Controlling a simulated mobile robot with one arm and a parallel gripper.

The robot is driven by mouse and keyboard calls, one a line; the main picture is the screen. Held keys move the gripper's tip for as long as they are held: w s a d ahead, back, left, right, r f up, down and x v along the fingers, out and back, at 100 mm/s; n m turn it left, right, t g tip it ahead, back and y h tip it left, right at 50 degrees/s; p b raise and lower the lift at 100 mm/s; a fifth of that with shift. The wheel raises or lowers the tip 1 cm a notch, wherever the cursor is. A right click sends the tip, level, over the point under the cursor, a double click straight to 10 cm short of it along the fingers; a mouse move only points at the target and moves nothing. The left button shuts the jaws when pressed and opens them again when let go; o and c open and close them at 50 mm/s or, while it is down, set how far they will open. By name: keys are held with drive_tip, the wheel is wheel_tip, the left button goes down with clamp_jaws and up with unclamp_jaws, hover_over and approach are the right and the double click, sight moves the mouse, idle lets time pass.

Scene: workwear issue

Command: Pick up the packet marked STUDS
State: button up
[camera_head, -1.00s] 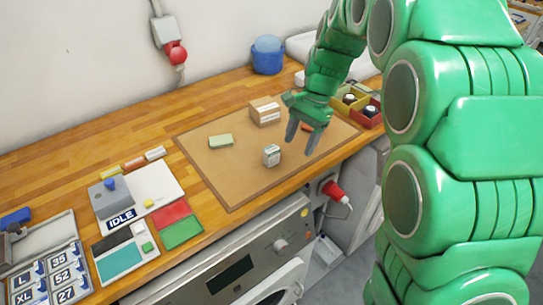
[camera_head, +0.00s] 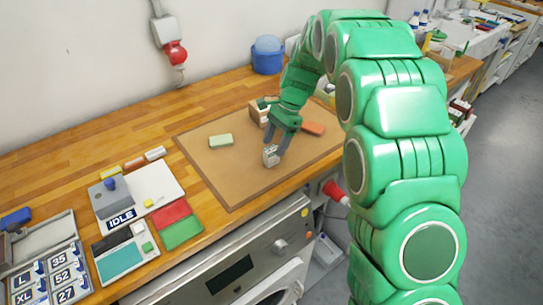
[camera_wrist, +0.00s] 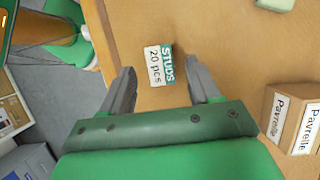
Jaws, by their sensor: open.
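The STUDS packet (camera_wrist: 158,66) is small and white with a green band, and its label reads "STUDS 20 pcs" in the wrist view. It stands on the brown mat (camera_head: 225,180) and also shows in the head view (camera_head: 270,157), partly covered by a finger. My gripper (camera_wrist: 160,80) is open, with one finger on each side of the packet in the wrist view. The fingertips are close to it, with gaps showing on both sides. In the head view my gripper (camera_head: 274,150) is low over the mat. I cannot tell the exact height.
A cardboard box marked Pavrelle (camera_wrist: 292,118) stands near the right finger, behind my gripper (camera_head: 258,112) in the head view. A pale green block (camera_head: 221,140) and an orange-red item (camera_head: 312,128) lie on the mat.

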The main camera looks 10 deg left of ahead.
sight(272, 148)
drive_tip(key=shift+x, duration=2.6)
drive_tip(key=shift+a, duration=0.15)
drive_tip(key=shift+c, duration=0.3)
drive_tip(key=c, duration=1)
